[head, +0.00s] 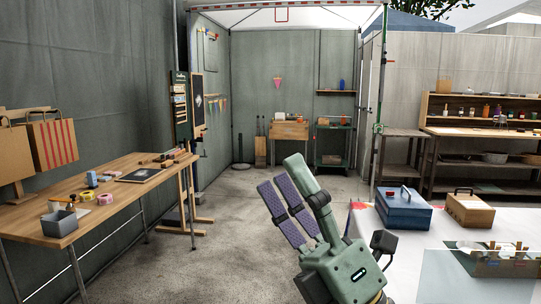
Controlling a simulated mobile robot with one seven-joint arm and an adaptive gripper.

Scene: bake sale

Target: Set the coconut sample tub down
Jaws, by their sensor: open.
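My gripper (272,184) is low in the middle of the head view, above the floor between the two tables. Its two purple ribbed fingers point up and left and stand apart, with nothing seen between them. No tub that I can tell is the coconut sample tub shows. Several small items lie in a brown holder (505,269) behind a clear panel on the white-covered table (405,272) at the lower right. They are too small to name.
A blue case (403,211) and a tan case (470,210) stand on the white-covered table. Shelves line the back. Concrete floor (225,220) is open between the tables.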

